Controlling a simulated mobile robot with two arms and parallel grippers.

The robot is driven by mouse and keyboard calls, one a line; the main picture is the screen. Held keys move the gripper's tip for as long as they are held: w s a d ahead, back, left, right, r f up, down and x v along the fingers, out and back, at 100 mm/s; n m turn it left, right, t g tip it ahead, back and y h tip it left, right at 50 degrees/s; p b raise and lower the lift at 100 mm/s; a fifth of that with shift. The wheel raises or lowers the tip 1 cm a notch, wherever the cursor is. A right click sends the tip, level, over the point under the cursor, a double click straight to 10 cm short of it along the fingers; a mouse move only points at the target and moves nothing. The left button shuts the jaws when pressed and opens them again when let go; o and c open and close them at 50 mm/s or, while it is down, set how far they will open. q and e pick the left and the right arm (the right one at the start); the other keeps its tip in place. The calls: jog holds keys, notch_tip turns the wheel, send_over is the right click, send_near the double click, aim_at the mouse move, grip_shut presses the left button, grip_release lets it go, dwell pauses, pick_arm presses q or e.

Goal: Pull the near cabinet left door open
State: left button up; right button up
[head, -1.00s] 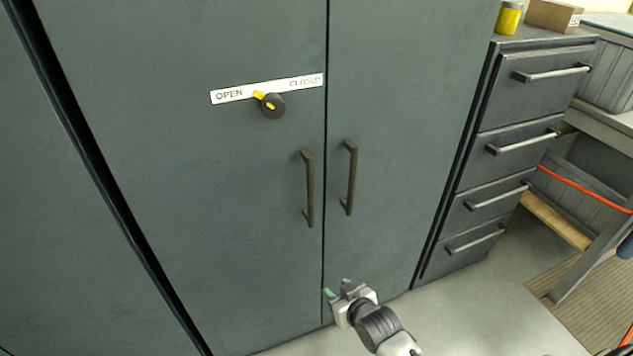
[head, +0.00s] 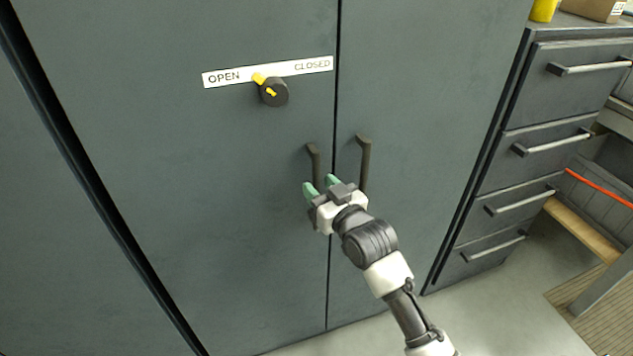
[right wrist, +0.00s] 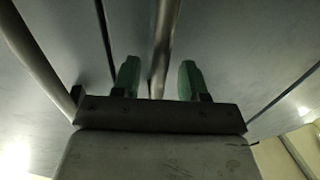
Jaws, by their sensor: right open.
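The near cabinet's left door (head: 200,190) is dark grey and stands shut, flush with the right door (head: 430,120). My right gripper (head: 320,185) is open, with green fingertips at the handle, one on either side. In the right wrist view a bar, apparently this handle (right wrist: 166,35), runs between the two open fingers (right wrist: 158,80); contact cannot be told. My left gripper is out of view.
The right door's handle (head: 364,160) stands close to the right of my gripper. A black knob (head: 273,92) has its yellow pointer toward the OPEN side of the label (head: 225,77). A drawer unit (head: 520,165) stands at right. Floor (head: 480,310) is clear in front.

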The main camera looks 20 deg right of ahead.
jog(key=shift+x, duration=1)
jog(key=shift+s, duration=0.1)
grip_shut()
